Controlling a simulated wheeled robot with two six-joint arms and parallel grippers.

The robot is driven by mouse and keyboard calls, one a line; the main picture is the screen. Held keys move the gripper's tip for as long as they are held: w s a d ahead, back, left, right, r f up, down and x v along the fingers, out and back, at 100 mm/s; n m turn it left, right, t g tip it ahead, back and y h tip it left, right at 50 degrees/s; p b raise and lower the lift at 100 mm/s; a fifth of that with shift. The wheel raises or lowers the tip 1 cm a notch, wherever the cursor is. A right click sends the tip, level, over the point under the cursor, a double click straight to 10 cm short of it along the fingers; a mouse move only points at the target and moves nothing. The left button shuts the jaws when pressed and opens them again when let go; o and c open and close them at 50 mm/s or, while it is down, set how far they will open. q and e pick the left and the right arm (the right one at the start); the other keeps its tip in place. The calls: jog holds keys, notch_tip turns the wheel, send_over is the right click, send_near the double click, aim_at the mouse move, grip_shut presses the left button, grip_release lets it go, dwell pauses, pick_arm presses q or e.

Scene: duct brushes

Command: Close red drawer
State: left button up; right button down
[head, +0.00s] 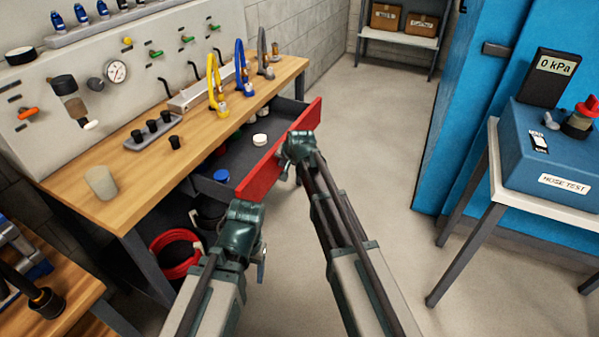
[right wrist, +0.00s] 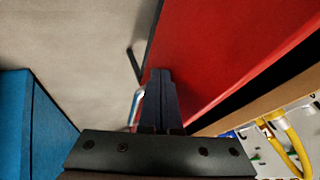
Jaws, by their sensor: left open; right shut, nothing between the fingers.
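The red drawer (head: 268,163) is pulled out from under the wooden workbench (head: 118,177), its red front facing my arms. Inside it are a white round item (head: 260,139) and a blue one (head: 221,175). My right gripper (head: 290,158) is at the outer side of the red front, towards its far half. In the right wrist view its fingers (right wrist: 158,78) are shut and empty, close to the red front (right wrist: 225,55); I cannot tell whether they touch. A metal bar (right wrist: 136,105) shows beside them. My left gripper (head: 242,212) is open, near the front's near end; its fingertips are mostly hidden.
Yellow, blue and grey hooked hoses (head: 217,85) stand on the bench above the drawer. A red coiled hose (head: 176,254) is below the bench. A blue hose-test box (head: 550,150) sits on a stand at right. The floor (head: 390,140) between is clear.

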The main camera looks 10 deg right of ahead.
jog(key=w+a, duration=0.3)
jog(key=a, duration=0.2)
jog(key=w+a, duration=0.4)
jog(key=a, duration=0.1)
jog(key=w+a, duration=0.3)
jog(key=a, duration=0.2)
jog(key=shift+w, duration=0.2)
jog(key=shift+w+a, duration=0.25)
jog(key=shift+a, duration=0.15)
jog(key=shift+a, duration=0.1)
jog(key=shift+s+d, duration=0.25)
jog(key=shift+d, duration=0.1)
jog(key=s+d, duration=0.2)
jog(key=d, duration=0.1)
jog(key=shift+s+d, duration=0.15)
jog(key=shift+s, duration=0.1)
jog(key=p+v, duration=0.8)
jog(key=v, duration=0.1)
jog(key=shift+r, duration=0.4)
jog(key=shift+s, duration=0.1)
